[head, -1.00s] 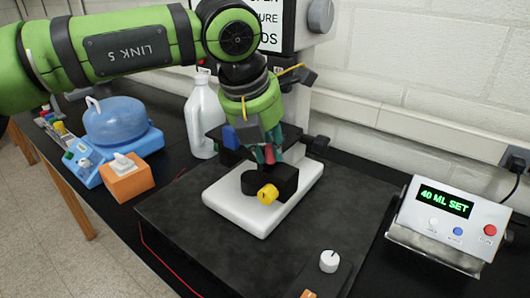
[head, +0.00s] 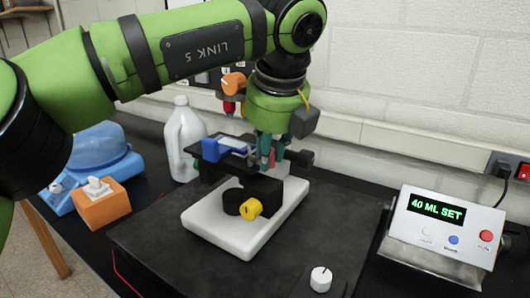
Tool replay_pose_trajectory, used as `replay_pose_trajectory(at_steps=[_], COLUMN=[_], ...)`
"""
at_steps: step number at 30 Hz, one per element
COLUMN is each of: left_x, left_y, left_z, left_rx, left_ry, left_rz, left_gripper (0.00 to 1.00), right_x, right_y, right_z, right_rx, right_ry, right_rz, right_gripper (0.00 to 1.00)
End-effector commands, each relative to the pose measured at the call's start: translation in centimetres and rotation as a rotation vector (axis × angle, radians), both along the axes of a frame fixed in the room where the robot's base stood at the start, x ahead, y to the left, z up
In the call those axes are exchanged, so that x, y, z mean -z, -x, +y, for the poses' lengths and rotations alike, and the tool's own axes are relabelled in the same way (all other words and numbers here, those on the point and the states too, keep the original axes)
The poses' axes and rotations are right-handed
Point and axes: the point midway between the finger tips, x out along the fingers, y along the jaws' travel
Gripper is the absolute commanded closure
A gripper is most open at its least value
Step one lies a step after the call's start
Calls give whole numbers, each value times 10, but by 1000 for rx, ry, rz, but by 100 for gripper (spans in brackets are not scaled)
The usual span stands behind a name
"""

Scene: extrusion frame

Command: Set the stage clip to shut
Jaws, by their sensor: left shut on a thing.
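The microscope stands on a white base (head: 216,232), with a yellow focus knob (head: 250,209) low on its black body. Its black stage (head: 208,170) carries a blue and white piece (head: 228,145) near the left side. My left gripper (head: 266,158) points down at the right part of the stage, its teal fingers closed on a small part there. That part looks to be the stage clip, but the fingers mostly hide it, so its angle cannot be told. My arm hides much of the microscope's upper part. My right gripper is not in view.
A white bottle (head: 186,140) stands behind left, near an orange tissue box (head: 101,206) and a blue tub (head: 97,150). A control box reading "40 ML SET" (head: 445,224) stands right. A white dial (head: 321,279) is in front. The dark mat (head: 150,228) has free room.

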Motion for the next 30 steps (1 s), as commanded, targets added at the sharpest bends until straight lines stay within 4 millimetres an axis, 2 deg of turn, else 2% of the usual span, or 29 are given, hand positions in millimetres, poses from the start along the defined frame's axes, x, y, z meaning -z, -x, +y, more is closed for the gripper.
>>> replay_pose_trajectory(at_steps=[7,20,21,22,30], left_x=[-2,-2,-2,-2,-1], left_y=[-3,-3,-3,-3,-3], left_z=[-2,-1,-1,-2,-2], left_rx=[-59,-67,-67,-67,-66], left_ry=[1,1,1,1,0], left_rz=[-4,-5,-5,-5,-2], left_gripper=[100,100,69,57,57], right_x=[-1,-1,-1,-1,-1], right_y=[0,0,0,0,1], right_z=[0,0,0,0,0], right_rx=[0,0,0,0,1], right_ry=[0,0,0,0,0], right_rz=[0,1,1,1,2], right_gripper=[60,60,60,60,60])
